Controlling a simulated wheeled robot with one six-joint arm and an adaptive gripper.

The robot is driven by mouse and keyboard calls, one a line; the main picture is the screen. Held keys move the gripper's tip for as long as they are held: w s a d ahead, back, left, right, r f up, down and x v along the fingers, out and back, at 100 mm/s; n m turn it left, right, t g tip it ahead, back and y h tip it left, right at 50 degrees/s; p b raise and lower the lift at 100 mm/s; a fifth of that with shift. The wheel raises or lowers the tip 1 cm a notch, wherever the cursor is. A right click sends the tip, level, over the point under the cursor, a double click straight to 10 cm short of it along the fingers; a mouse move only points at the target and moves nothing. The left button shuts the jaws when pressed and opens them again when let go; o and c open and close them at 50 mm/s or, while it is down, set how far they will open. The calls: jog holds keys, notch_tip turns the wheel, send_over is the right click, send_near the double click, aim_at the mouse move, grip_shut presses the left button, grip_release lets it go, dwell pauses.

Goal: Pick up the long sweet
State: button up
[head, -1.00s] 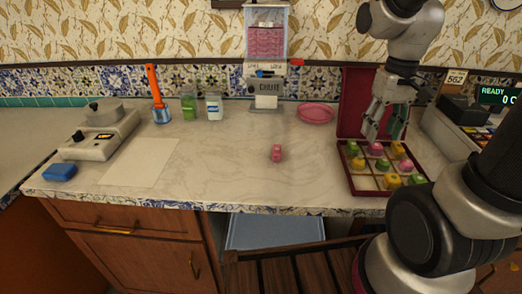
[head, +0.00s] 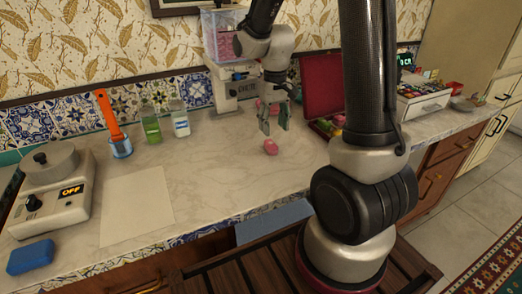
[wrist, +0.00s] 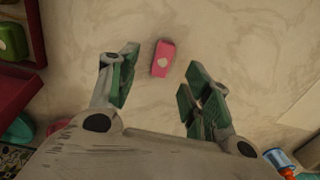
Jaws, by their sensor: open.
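A long pink sweet (head: 270,147) lies alone on the marble counter. It has a pale mark on its top in the wrist view (wrist: 163,58). My gripper (head: 274,128) is open and empty, fingers pointing down, above and just behind the sweet in the head view. In the wrist view the sweet shows between and slightly beyond the two green-padded fingertips (wrist: 161,66), apart from both. No finger visibly touches it.
An open red box of sweets (head: 322,128) is to the right, partly hidden by my arm. The chute dispenser (head: 228,88) stands behind. Jars (head: 180,122), a blue cup (head: 121,147), a paper sheet (head: 138,203) and a scale (head: 50,190) are left. The counter around the sweet is clear.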

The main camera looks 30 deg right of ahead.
aim_at(271, 143)
jog(key=shift+w+a+f, duration=0.1)
jog(key=shift+w+f, duration=0.05)
jog(key=shift+f, duration=0.05)
jog(key=f, duration=0.7)
jog(key=shift+w+a+f, duration=0.1)
jog(key=shift+a+f, duration=0.1)
jog(key=shift+c, duration=0.5)
jog(key=c, duration=0.9)
